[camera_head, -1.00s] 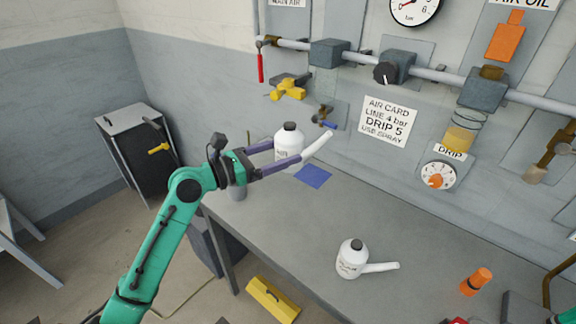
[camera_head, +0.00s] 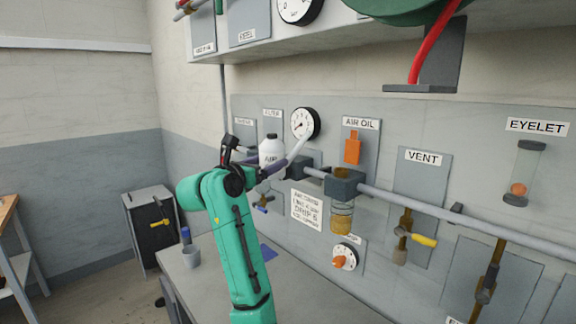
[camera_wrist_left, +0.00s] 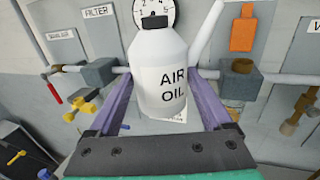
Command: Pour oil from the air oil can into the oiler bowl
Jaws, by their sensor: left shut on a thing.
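The white air oil can (camera_head: 271,152) has a dark cap and a long white spout pointing up and to the right. My left gripper (camera_head: 270,165) is shut on it and holds it upright in the air in front of the wall panel. In the left wrist view the can (camera_wrist_left: 160,80) shows its "AIR OIL" label between the two purple fingers (camera_wrist_left: 162,108). The oiler bowl (camera_head: 341,217), a clear bowl with amber oil, hangs under a grey block on the pipe, to the right of the can and apart from it. My right gripper is not in view.
A grey pipe (camera_head: 420,203) runs along the panel. The drip dial (camera_head: 345,257) is below the bowl and the orange air oil sign (camera_head: 353,148) above it. A green reel (camera_head: 405,8) overhangs at the top.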

